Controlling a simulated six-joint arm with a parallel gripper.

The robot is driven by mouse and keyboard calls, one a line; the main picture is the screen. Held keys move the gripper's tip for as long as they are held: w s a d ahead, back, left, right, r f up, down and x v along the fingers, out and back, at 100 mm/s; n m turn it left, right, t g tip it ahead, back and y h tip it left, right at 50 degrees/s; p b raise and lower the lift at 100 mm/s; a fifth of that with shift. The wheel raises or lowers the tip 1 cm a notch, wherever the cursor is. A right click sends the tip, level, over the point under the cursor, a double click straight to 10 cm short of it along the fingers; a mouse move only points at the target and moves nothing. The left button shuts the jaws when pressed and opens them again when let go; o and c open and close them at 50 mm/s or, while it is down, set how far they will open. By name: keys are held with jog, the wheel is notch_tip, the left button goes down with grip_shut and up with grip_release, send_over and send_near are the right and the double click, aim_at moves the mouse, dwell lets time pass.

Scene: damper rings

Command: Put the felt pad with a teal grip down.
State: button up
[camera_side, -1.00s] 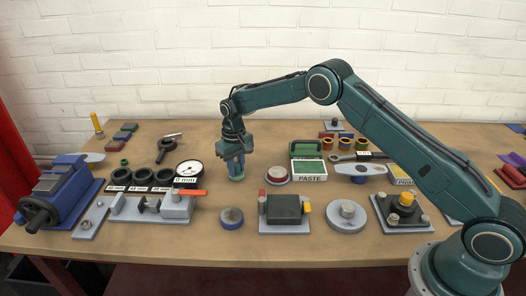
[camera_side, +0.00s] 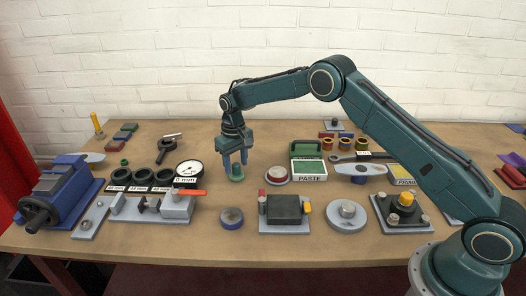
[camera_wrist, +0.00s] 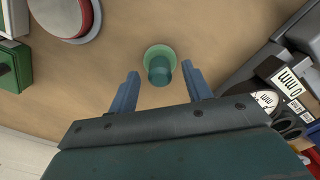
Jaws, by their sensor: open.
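The felt pad with a teal grip (camera_side: 236,173) stands upright on the bench, a small round piece with a green base. In the wrist view the pad (camera_wrist: 159,60) shows its teal grip on top and its wider green base on the wood. My gripper (camera_side: 236,163) is open just above and around the grip, pointing down. In the wrist view my gripper (camera_wrist: 160,80) has its two blue fingers spread, one to each side of the grip, with clear gaps to it.
A red-topped round dish (camera_side: 277,174) and the green PASTE box (camera_side: 309,165) are to the right. A blue-sided round piece (camera_side: 231,217) lies in front. Bare bench surrounds the pad.

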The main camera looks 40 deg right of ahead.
notch_tip(320, 180, up, 12)
dwell(0.5)
dwell(0.3)
grip_shut()
dwell(1.4)
